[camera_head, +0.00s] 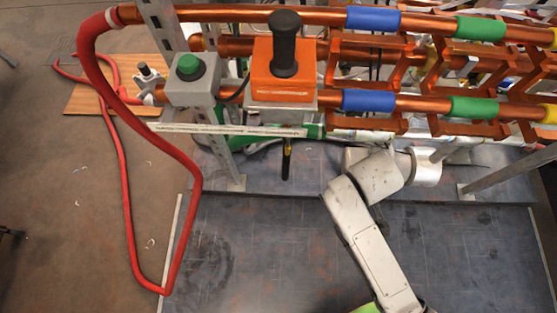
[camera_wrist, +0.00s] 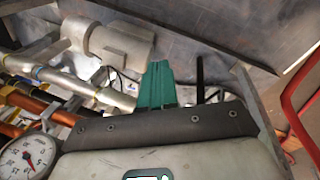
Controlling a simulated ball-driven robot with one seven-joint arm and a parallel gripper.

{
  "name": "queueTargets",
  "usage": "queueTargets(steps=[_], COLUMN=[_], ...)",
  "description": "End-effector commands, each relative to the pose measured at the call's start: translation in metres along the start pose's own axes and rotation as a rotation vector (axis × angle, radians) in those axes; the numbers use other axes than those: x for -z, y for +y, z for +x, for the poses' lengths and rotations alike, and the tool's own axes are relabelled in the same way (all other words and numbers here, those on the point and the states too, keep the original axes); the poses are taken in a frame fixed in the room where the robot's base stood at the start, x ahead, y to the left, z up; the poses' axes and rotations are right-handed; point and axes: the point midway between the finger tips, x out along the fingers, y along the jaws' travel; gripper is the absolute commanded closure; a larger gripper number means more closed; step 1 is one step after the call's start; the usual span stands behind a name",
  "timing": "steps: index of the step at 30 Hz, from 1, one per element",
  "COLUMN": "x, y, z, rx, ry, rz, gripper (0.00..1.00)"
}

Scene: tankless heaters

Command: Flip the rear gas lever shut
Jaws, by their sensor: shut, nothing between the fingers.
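A black lever (camera_head: 287,158) hangs down below the white-edged shelf under the orange box in the head view. A thin dark bar, which looks like this lever, stands just right of my fingers in the wrist view (camera_wrist: 199,78). I cannot tell for sure whether it is the rear gas lever. My gripper (camera_wrist: 157,70) has teal fingers, shut together and empty, with a small gap between them and the dark bar. In the head view my arm reaches under the copper pipes, and the rack hides most of my gripper.
Copper pipes (camera_head: 300,15) with blue, green and yellow bands run above my arm. An orange box with a black knob (camera_head: 284,50) and a green button box (camera_head: 190,75) sit left. A red hose (camera_head: 125,190) loops at left. A gauge (camera_wrist: 27,155) is near my wrist.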

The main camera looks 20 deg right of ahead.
Motion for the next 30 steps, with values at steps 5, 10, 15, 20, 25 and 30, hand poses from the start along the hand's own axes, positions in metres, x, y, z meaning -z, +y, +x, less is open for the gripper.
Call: queueTargets(steps=[5, 10, 15, 20, 25, 30], x=[0.031, 0.061, 0.093, 0.123, 0.152, 0.178], y=[-0.018, -0.036, -0.061, -0.090, -0.127, -0.173], z=[0.058, 0.091, 0.115, 0.130, 0.139, 0.141], rx=[-0.159, -0.321, -0.489, -0.650, -0.823, -0.996], ry=[-0.022, -0.021, 0.005, 0.051, 0.124, 0.222], rz=[-0.059, -0.115, -0.171, -0.224, -0.277, -0.325], gripper=[1.00, 1.00, 1.00, 1.00, 1.00, 1.00])
